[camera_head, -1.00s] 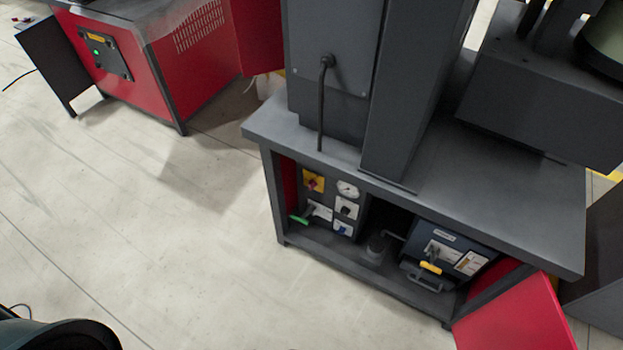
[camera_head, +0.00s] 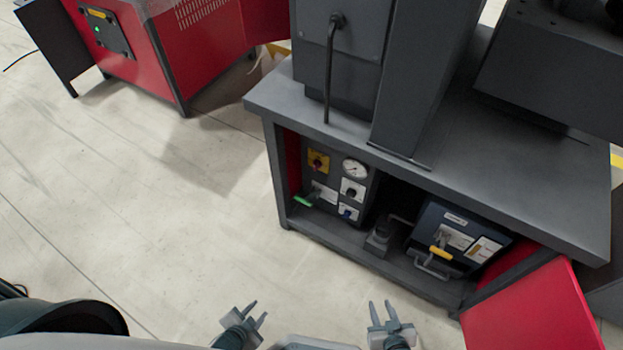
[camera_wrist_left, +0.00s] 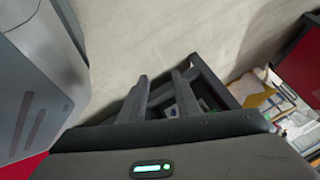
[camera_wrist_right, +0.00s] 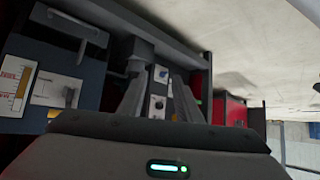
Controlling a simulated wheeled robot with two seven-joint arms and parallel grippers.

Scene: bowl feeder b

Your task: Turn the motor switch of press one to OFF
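The press cabinet (camera_head: 320,228) stands open below its dark worktop. Its left panel carries a red-on-yellow rotary switch (camera_head: 318,162), a round gauge (camera_head: 355,168), a white plate with a black knob (camera_head: 352,190) and a white plate with a blue knob (camera_head: 348,211). I cannot read which one is the motor switch. Both knobs also show in the right wrist view: the black knob (camera_wrist_right: 157,103) and the blue knob (camera_wrist_right: 161,73). My left gripper (camera_head: 257,309) and right gripper (camera_head: 381,308) are open and empty in front of the cabinet, apart from it.
A green handle (camera_head: 304,201) sticks out at the panel's lower left. A dark blue box (camera_head: 458,243) with a yellow-gripped lever stands right in the cabinet. The open red door (camera_head: 535,310) lies at the right. Another red machine (camera_head: 200,50) stands at back left. Floor on the left is clear.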

